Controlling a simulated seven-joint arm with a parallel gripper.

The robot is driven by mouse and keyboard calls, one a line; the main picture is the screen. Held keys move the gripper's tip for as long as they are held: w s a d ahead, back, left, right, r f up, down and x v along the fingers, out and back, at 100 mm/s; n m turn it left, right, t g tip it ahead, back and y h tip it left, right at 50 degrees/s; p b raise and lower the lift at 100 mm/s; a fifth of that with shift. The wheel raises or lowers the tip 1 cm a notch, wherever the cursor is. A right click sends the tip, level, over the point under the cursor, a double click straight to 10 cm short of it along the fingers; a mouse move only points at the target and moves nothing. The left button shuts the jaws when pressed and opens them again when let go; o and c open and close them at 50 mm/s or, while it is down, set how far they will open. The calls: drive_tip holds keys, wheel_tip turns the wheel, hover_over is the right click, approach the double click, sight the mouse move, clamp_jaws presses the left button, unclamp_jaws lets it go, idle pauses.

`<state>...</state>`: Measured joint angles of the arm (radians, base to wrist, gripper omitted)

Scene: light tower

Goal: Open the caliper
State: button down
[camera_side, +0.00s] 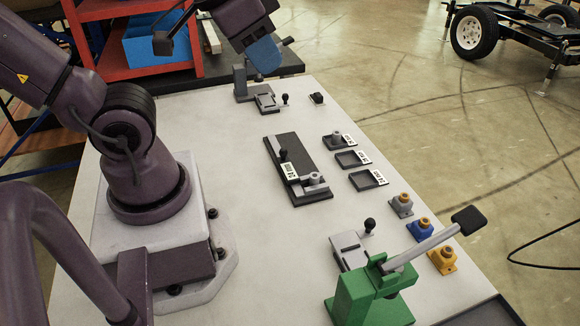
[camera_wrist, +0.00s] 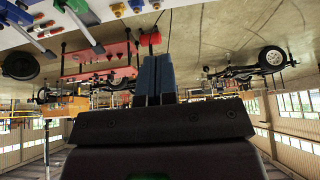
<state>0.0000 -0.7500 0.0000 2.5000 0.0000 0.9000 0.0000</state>
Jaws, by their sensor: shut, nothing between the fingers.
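The caliper seems to be the device on the dark rectangular plate (camera_side: 290,148) in the middle of the table. A grey bar with a white label (camera_side: 289,171) and a black knob (camera_side: 284,154) lies along it, with a grey round piece (camera_side: 314,178) clamped or resting at its near end. I cannot tell the jaw gap. My gripper (camera_side: 264,56) is above the far end of the table, well away from the caliper. In the wrist view its blue fingers (camera_wrist: 156,78) are together and empty. The caliper is not clearly visible there.
A green toggle clamp (camera_side: 366,298) with a raised lever stands at the near edge. A grey fixture (camera_side: 240,86) stands under my gripper. Small labelled trays (camera_side: 352,159) and grey, blue and yellow blocks (camera_side: 419,229) line the right side. Bare table lies left of the plate.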

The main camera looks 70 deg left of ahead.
drive_tip(key=c, duration=1.8)
unclamp_jaws()
drive_tip(key=o, duration=0.4)
drive_tip(key=shift+a, duration=0.1)
drive_tip(key=shift+c, duration=0.2)
drive_tip(key=o, duration=0.4)
drive_tip(key=w+a+f+n+g, duration=0.1)
drive_tip(key=a+f, duration=0.1)
drive_tip(key=w+a+f+n+g, duration=0.1)
drive_tip(key=a+f+n, duration=0.1)
drive_tip(key=a+f, duration=0.1)
drive_tip(key=w+a+f+n+g, duration=0.1)
drive_tip(key=w+a+f+g, duration=0.1)
drive_tip(key=f, duration=0.1)
drive_tip(key=shift+a, duration=0.35)
drive_tip(key=n+g, duration=0.2)
drive_tip(key=n, duration=0.5)
approach(283, 150)
wheel_tip(283, 150, down, 9)
drive_tip(key=shift+s+f, duration=0.15)
drive_tip(key=shift+c, duration=0.3)
drive_tip(key=shift+a, duration=0.1)
clamp_jaws()
